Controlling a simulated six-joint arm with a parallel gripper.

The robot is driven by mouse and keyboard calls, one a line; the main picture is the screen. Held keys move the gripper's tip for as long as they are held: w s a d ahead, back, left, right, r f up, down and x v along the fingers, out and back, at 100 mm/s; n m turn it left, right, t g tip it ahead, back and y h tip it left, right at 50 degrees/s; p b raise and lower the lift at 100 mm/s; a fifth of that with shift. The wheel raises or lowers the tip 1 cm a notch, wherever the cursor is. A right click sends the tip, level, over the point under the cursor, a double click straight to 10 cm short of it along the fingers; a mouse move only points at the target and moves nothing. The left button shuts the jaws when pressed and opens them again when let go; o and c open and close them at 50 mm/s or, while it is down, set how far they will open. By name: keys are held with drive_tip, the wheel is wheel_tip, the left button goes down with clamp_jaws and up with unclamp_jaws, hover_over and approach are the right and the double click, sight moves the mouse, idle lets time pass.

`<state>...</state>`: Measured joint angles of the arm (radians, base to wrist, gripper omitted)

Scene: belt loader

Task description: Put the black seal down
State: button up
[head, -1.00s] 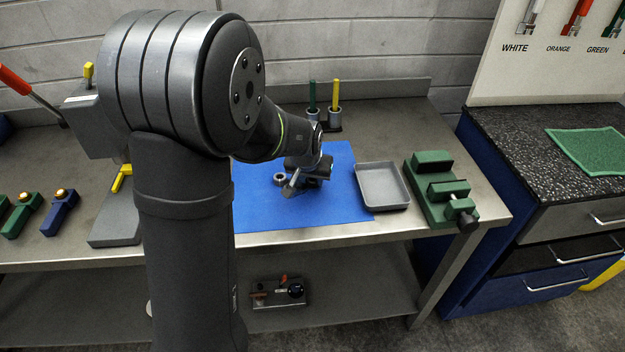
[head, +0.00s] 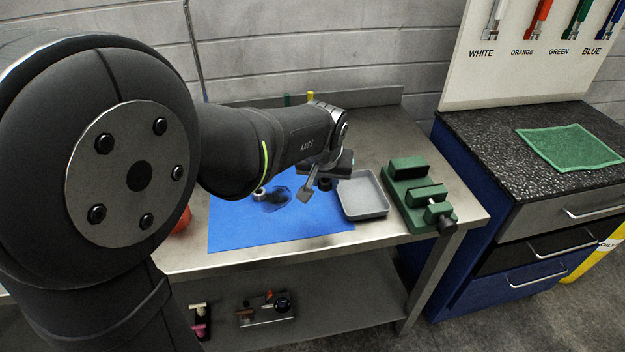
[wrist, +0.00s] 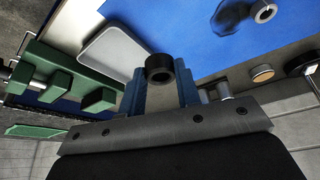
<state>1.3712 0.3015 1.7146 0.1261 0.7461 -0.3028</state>
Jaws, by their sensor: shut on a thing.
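The black seal (wrist: 159,69) is a short dark ring, held between the two blue fingertips of my gripper (wrist: 160,82) in the wrist view. In the head view the seal (head: 325,185) shows as a small dark piece under my gripper (head: 321,176), close to the left side of the grey tray. My gripper is shut on it. I cannot tell its exact height above the bench. The blue mat (head: 235,228) lies to the left and the shallow grey tray (head: 362,196) looks empty.
A metal ring-like part (head: 259,194) and a dark glossy patch (head: 276,199) are on the mat. A green vise (head: 418,194) stands right of the tray. The mat's front part is clear.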

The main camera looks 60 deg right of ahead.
drive_tip(key=s+d+r, duration=0.1)
drive_tip(key=s+d, duration=0.2)
drive_tip(key=s, duration=0.4)
drive_tip(key=s+d, duration=0.3)
drive_tip(key=s, duration=0.5)
hover_over(359, 196)
drive_tip(key=a, duration=0.1)
drive_tip(key=shift+n, duration=0.3)
drive_tip(key=f, duration=0.6)
drive_tip(key=shift+s+a+f, duration=0.2)
drive_tip(key=shift+s+f, duration=0.15)
drive_tip(key=shift+f, duration=2.05)
drive_tip(key=shift+f, duration=0.1)
drive_tip(key=o, duration=0.9)
drive_tip(key=shift+o, duration=0.2)
